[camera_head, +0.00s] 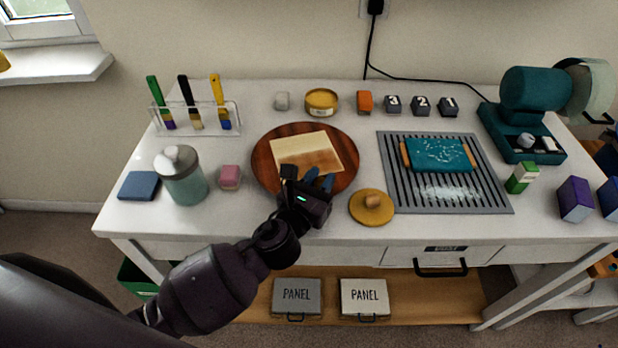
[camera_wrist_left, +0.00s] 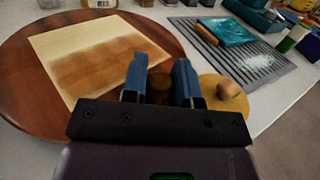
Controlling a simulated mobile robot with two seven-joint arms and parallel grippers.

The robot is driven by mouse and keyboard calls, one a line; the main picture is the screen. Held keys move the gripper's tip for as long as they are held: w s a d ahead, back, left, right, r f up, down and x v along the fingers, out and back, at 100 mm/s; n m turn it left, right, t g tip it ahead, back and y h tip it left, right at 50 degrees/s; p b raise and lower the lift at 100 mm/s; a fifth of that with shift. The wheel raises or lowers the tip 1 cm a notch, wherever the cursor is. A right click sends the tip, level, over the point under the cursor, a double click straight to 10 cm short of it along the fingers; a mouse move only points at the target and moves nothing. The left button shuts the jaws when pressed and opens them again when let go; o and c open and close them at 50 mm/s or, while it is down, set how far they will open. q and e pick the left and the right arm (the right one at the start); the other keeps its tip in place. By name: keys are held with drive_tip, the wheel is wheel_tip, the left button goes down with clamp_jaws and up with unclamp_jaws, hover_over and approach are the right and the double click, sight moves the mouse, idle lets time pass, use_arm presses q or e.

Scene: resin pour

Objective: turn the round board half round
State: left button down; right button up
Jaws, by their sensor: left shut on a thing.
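The round board (camera_head: 264,165) is dark reddish-brown wood and lies flat on the white table; it also fills the left of the left wrist view (camera_wrist_left: 25,75). A rectangular cream panel (camera_head: 306,149) with a brown stain on one side lies on it; the panel shows in the left wrist view (camera_wrist_left: 85,50) too. My left gripper (camera_head: 319,181) is at the board's near right edge. In the left wrist view its blue fingers (camera_wrist_left: 160,78) are shut on a small brown knob (camera_wrist_left: 159,83) at that edge. The fingers partly hide the knob. My right gripper is not in view.
A mustard lid (camera_head: 371,208) with a wooden knob sits close right of the board. A grey slatted rack (camera_head: 396,188) holding a teal piece (camera_head: 440,153) lies further right. A pink block (camera_head: 230,177) and a jar (camera_head: 183,182) stand left. A yellow tin (camera_head: 321,100) stands behind.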

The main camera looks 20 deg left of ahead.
sight(342, 183)
use_arm(q)
drive_tip(key=d+n+y, duration=0.1)
drive_tip(key=y, duration=0.1)
drive_tip(key=w+d+n+y, duration=0.1)
drive_tip(key=shift+w+y, duration=0.25)
drive_tip(key=shift+y, duration=0.15)
drive_tip(key=shift+w+d+n+y, duration=0.4)
drive_tip(key=shift+w+n+y, duration=0.15)
drive_tip(key=shift+n+y, duration=0.35)
drive_tip(key=shift+w+d+n+y, duration=0.45)
drive_tip(key=shift+n+y, duration=0.25)
drive_tip(key=shift+y, duration=0.4)
drive_tip(key=shift+w+n+y, duration=0.3)
drive_tip(key=shift+y, duration=0.1)
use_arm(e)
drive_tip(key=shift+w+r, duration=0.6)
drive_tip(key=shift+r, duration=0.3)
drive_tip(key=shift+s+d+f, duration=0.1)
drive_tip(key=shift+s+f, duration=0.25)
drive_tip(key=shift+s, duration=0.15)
